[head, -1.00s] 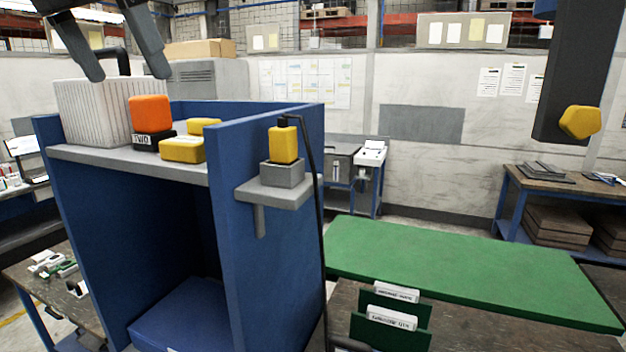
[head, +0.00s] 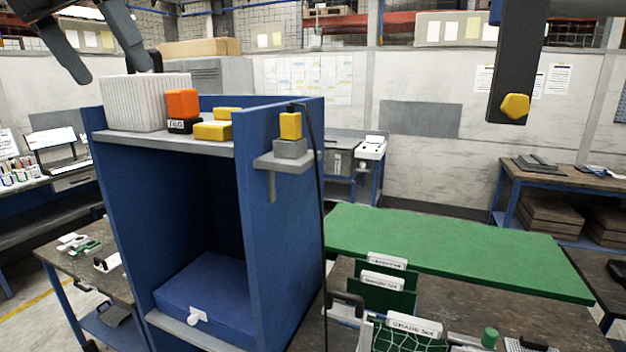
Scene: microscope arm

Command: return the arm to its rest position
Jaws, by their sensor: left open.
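A dark vertical arm (head: 513,65) hangs into the head view at the upper right, with a blue part at its top and a yellow six-sided knob (head: 515,106) near its lower end. It looks like the microscope arm; its upper part is cut off by the picture edge. My left gripper (head: 120,72) is at the upper left, its two dark fingers spread apart and empty. It appears in front of and above a blue cabinet (head: 278,215), far from the knob. My right gripper is not in view.
On the cabinet top are a white ribbed box (head: 145,104), an orange block (head: 182,102) on a dark base and yellow blocks (head: 213,131). A yellow block (head: 290,125) sits on a side shelf. A green mat (head: 450,248) lies clear below the hanging arm; green card holders (head: 385,296) stand in front.

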